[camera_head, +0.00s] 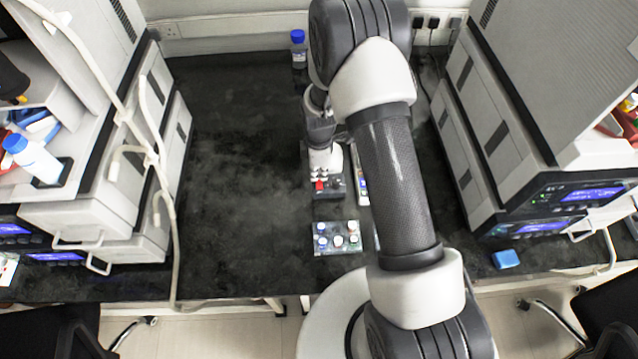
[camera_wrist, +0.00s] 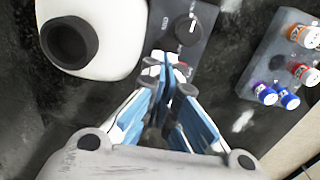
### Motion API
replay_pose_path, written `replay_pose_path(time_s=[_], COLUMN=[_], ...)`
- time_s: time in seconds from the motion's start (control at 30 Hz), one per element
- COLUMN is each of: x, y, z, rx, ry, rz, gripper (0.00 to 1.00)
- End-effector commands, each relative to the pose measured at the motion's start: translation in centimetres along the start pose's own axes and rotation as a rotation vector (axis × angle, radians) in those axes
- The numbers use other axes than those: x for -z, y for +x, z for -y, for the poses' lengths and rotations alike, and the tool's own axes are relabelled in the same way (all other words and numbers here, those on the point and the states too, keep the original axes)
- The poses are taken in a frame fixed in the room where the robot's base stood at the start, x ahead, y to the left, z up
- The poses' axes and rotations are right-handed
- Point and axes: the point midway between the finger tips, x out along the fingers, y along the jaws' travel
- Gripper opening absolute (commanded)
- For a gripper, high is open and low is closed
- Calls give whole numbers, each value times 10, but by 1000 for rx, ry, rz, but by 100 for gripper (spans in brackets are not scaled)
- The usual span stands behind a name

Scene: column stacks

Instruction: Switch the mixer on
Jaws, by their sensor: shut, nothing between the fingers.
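The mixer's dark base (camera_head: 334,191) stands on the bench in the head view, partly hidden under my arm. A red switch (camera_head: 319,185) shows on its left part. In the wrist view, the mixer's white body with a black cup (camera_wrist: 70,42) is at upper left. Its dark panel (camera_wrist: 208,15) carries a round knob (camera_wrist: 187,30). My gripper (camera_wrist: 168,62) is shut and empty, its blue-lined fingers together over the near part of the panel, below the knob. A little red shows beside the fingertips; the switch is otherwise hidden there. I cannot tell whether the tips touch it.
A rack of capped vials (camera_head: 337,250) stands in front of the mixer; it is at right in the wrist view (camera_wrist: 262,52). A blue-capped bottle (camera_head: 298,50) stands at the back. Instrument stacks flank the bench. The bench (camera_head: 240,150) left of the mixer is clear.

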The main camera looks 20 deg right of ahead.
Motion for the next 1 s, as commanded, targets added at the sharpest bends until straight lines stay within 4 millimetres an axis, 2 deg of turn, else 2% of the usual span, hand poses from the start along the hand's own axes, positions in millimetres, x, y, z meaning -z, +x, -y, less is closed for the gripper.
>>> replay_pose_path(time_s=[0.63,1.0], x=[0,0], y=[8,-17], z=[0,0], rx=[1,1], ry=[0,0], rz=[0,0], gripper=[0,0])
